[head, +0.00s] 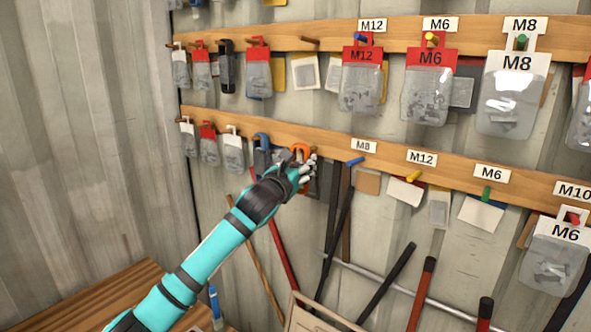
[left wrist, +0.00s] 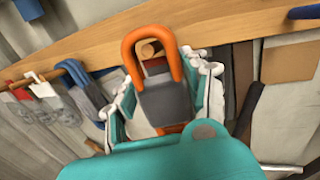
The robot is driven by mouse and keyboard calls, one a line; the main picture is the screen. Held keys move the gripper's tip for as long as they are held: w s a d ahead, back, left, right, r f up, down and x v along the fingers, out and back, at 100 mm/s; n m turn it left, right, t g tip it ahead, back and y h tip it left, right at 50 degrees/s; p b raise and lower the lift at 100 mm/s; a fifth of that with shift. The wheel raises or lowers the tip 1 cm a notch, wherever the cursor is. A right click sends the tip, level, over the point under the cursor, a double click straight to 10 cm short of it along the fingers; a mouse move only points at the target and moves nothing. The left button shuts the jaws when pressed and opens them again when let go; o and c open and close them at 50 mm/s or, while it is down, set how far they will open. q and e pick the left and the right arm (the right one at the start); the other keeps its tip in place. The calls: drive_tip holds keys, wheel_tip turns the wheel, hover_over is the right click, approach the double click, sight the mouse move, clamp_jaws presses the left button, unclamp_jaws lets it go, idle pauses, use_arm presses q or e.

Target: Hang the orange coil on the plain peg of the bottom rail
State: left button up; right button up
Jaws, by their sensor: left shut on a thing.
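The orange coil (head: 300,147) is at the bottom rail (head: 225,122), in the grip of my left gripper (head: 308,168). In the left wrist view the orange coil (left wrist: 133,45) is an upright orange loop above a dark grey body, held between the fingers of my left gripper (left wrist: 160,105). The round wooden end of the plain peg (left wrist: 149,48) shows inside the loop. I cannot tell whether the peg passes through the loop or stands just behind it. My right gripper is in neither view.
A blue coil (head: 262,139) hangs just left, with several small packets beyond it. A blue peg (head: 355,161) under the M8 label is to the right. The upper rail (head: 300,32) carries bagged parts. Long-handled tools (head: 335,240) stand below.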

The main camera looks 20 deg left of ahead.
use_arm(q)
drive_tip(key=shift+w+d, duration=0.25)
drive_tip(key=shift+w, duration=0.25)
drive_tip(key=shift+w+d, duration=0.1)
drive_tip(key=shift+w, duration=0.15)
drive_tip(key=shift+w+d+f+p, duration=0.1)
drive_tip(key=shift+w+f+p, duration=0.05)
drive_tip(key=shift+w+p, duration=0.3)
